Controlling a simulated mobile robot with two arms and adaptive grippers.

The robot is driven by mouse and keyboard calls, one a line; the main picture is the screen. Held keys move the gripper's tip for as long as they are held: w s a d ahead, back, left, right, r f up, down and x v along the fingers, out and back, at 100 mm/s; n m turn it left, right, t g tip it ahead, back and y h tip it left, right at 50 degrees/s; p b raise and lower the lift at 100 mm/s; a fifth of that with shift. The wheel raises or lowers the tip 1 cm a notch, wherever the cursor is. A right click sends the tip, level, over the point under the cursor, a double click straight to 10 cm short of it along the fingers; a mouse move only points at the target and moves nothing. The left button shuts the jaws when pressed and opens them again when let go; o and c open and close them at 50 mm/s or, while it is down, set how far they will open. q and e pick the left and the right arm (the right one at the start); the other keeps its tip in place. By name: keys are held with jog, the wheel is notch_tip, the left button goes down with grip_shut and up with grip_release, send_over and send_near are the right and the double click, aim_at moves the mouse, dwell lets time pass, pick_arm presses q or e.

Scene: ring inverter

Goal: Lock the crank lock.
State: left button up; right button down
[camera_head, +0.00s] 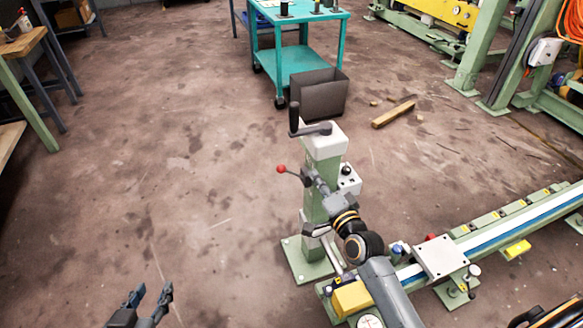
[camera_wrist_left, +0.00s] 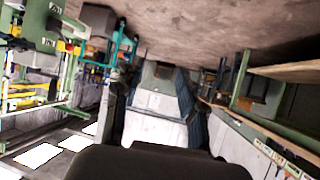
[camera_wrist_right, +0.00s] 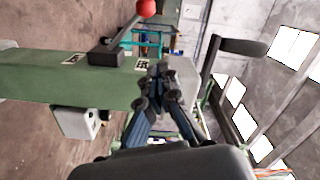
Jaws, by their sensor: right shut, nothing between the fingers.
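A green post (camera_head: 319,205) with a white head (camera_head: 322,138) carries a crank with a black upright handle (camera_head: 294,118) on top. A lever with a red ball (camera_head: 281,169) sticks out left from the post's upper part. In the right wrist view, the red ball (camera_wrist_right: 146,8) is at the top edge and its arm runs to a dark block (camera_wrist_right: 105,54) on the post. My right gripper (camera_head: 316,178) is shut and empty in front of the post, near the lever's base; contact is unclear. Its fingertips (camera_wrist_right: 158,72) show together. My left gripper (camera_head: 152,290) is open and empty, low at left.
A small control box (camera_head: 348,180) sits on the post's right side. A rail bench (camera_head: 500,235) extends right from the post's foot. Behind stand a dark bin (camera_head: 318,97) and a teal cart (camera_head: 300,65). The floor left of the post is clear.

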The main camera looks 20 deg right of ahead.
aim_at(301, 175)
jog(key=w+b, duration=0.1)
jog(key=w, duration=0.2)
jog(key=w+b, duration=0.1)
jog(key=w, duration=0.2)
jog(key=w+a+b, duration=0.1)
jog(key=w, duration=0.2)
jog(key=shift+w+f, duration=0.2)
jog(key=shift+w, duration=0.1)
pick_arm(q)
jog(key=w+d+r+t+h, duration=0.1)
jog(key=r+t, duration=0.3)
jog(key=r, duration=0.3)
jog(key=w+d+r+t+h, duration=0.2)
jog(key=r+t, duration=0.3)
jog(key=r, duration=0.2)
jog(key=shift+r+b, duration=0.3)
jog(key=shift+r, duration=0.1)
pick_arm(e)
jog(key=shift+s+a+f, duration=0.2)
jog(key=shift+s+a, duration=0.05)
jog(key=shift+a, duration=0.3)
jog(key=shift+s+a+f, duration=0.25)
jog(key=shift+a, duration=0.25)
jog(key=shift+s+a+f, duration=0.2)
jog(key=shift+s+a, duration=0.05)
jog(key=shift+a, duration=0.3)
pick_arm(q)
jog(key=shift+w+f, duration=0.1)
pick_arm(e)
jog(key=shift+a, duration=0.1)
